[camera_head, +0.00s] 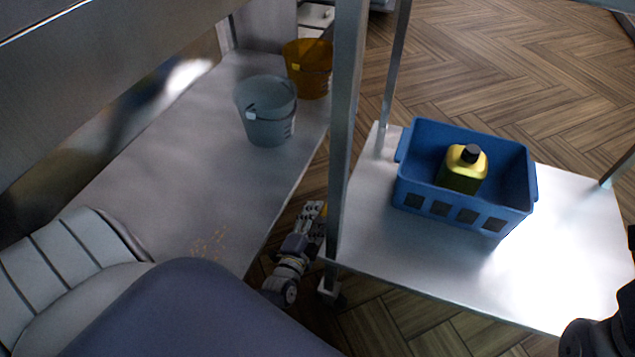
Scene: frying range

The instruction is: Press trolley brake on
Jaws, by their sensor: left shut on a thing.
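The trolley's lower shelf (380,235) is a bright metal sheet on thin posts, with its near-left post (346,130) rising through the middle of the view. A caster (331,291) shows below the shelf's near-left corner, dark and small; I cannot make out its brake pedal. My left gripper (313,215) is low, just left of that post and above the caster. My right gripper is out of view; dark right-arm parts show at lower right.
A blue crate (460,213) with a yellow-green bottle (463,168) stands on the trolley shelf. A grey bucket (266,112) and an amber bucket (309,68) stand on the long metal shelf (165,165) at left. Open wood floor (500,65) lies beyond the trolley.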

